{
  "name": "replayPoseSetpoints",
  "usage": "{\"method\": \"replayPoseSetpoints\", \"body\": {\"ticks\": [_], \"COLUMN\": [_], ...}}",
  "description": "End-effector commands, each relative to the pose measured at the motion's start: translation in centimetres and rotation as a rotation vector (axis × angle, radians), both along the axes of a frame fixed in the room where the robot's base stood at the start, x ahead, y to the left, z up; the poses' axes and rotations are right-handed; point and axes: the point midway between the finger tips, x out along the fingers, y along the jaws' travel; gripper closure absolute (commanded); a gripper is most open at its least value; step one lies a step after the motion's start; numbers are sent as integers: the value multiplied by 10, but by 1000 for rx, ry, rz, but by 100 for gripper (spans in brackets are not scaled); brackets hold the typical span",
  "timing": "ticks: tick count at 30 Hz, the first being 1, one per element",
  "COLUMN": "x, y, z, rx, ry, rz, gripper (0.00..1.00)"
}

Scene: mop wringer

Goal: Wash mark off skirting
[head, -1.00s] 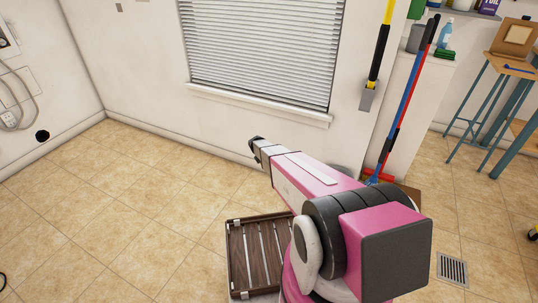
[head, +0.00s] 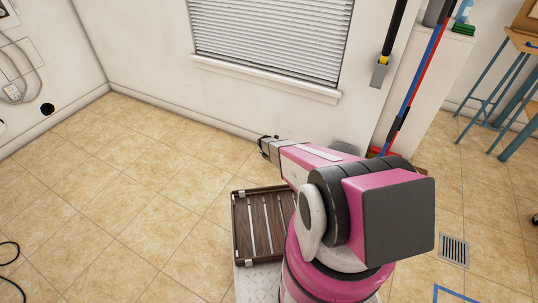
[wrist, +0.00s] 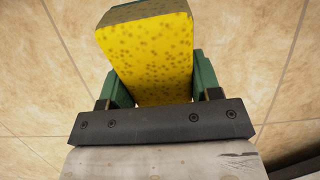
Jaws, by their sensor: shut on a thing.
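My gripper (head: 268,148) is low in front of the back wall in the head view, pointing away from me. In the wrist view my gripper (wrist: 152,92) is shut on a yellow speckled sponge (wrist: 155,60), with a green jaw on each side. The sponge has a darker end face and is seen over the tiled floor. The white skirting (head: 170,108) runs along the foot of the back wall and the left wall. A round black spot (head: 47,109) shows low on the left wall; I cannot tell whether it is the mark.
A dark slatted wooden crate (head: 237,232) is just left of my arm. A blue and red pole (head: 417,85) leans by the wall to the right. A blue-legged stool (head: 492,92) stands far right. A black cable (head: 14,246) lies at far left.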

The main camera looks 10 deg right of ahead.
Motion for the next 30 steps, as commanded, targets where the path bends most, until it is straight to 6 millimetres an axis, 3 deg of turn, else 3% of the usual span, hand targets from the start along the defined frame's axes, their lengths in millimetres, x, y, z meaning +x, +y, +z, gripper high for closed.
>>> {"method": "replayPoseSetpoints", "body": {"ticks": [16,30], "x": [22,50], "y": [-14,-36], "z": [-50,-48], "rx": [-1,-1], "ry": [1,1], "rz": [0,0], "gripper": [69,69]}}
